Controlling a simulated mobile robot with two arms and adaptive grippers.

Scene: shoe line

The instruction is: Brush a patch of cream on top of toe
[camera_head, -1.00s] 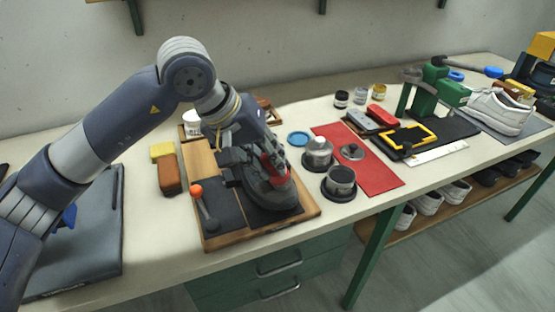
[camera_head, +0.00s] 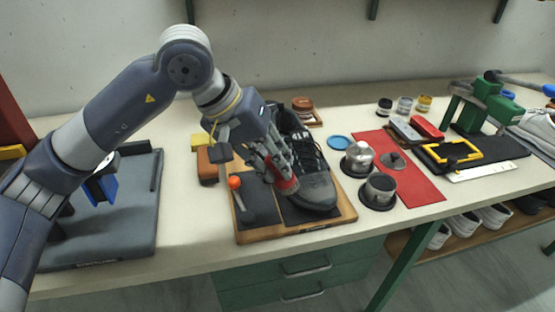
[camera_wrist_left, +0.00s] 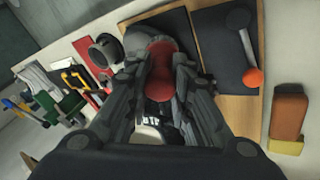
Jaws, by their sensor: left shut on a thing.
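A black lace-up shoe (camera_head: 315,188) stands on a wooden board with dark pads (camera_head: 340,216), its toe towards the front edge. My left gripper (camera_head: 282,180) is at the left side of the toe in the head view, shut on a red dauber (camera_head: 287,187). The dauber's red rounded body also shows between the fingers in the left wrist view (camera_wrist_left: 160,70). Its working end is hidden, so I cannot tell whether it touches the shoe. No cream patch can be made out on the toe. My right gripper is not in view.
An orange-knobbed tool (camera_head: 235,183) lies at the board's left. A brown block (camera_head: 207,168) lies behind left. A dark pad (camera_head: 140,225) lies at far left.

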